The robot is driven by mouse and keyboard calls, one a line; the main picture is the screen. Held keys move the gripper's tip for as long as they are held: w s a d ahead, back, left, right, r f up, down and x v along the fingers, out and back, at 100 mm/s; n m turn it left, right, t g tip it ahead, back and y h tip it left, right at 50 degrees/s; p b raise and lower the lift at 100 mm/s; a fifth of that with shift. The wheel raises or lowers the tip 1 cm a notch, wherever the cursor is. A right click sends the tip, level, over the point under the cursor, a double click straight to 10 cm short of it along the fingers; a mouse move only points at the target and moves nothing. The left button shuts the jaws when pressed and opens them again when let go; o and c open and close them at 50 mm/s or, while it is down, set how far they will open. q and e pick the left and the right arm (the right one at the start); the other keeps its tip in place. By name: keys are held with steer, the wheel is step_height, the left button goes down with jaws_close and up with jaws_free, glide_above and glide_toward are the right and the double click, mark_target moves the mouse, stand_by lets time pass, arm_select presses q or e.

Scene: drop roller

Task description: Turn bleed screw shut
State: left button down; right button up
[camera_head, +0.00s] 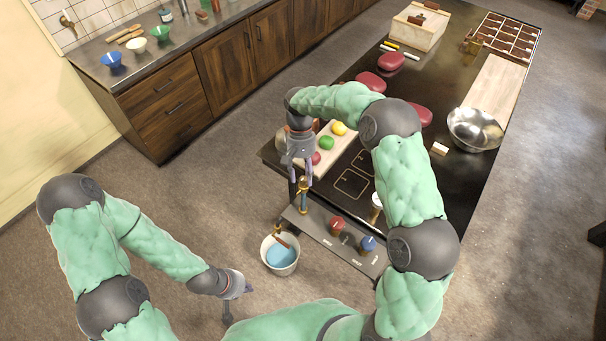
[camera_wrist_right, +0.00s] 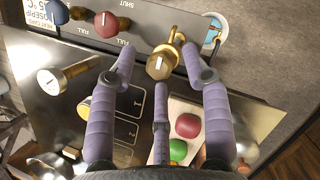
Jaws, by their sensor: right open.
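A brass fitting with a round knob, which looks like the bleed screw (camera_head: 303,190), stands at the left end of the grey control panel (camera_head: 318,234). In the right wrist view the brass knob (camera_wrist_right: 158,67) lies between the fingertips. My right gripper (camera_head: 299,172) points down just above the fitting. Its purple fingers (camera_wrist_right: 159,62) are spread open around the knob; contact is not clear. A bucket (camera_head: 280,268) with blue liquid stands below the spout. My left gripper (camera_head: 243,290) hangs low left of the bucket, its fingers too small to judge.
A red knob (camera_head: 337,224) and a blue knob (camera_head: 367,244) sit on the panel, right of the fitting. A white board with fruit (camera_head: 326,143) and a dark hob (camera_head: 352,182) lie behind. The floor (camera_head: 170,210) left of the bucket is clear.

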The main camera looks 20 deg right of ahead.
steer(key=v, duration=1.1)
steer(key=shift+r, duration=0.35)
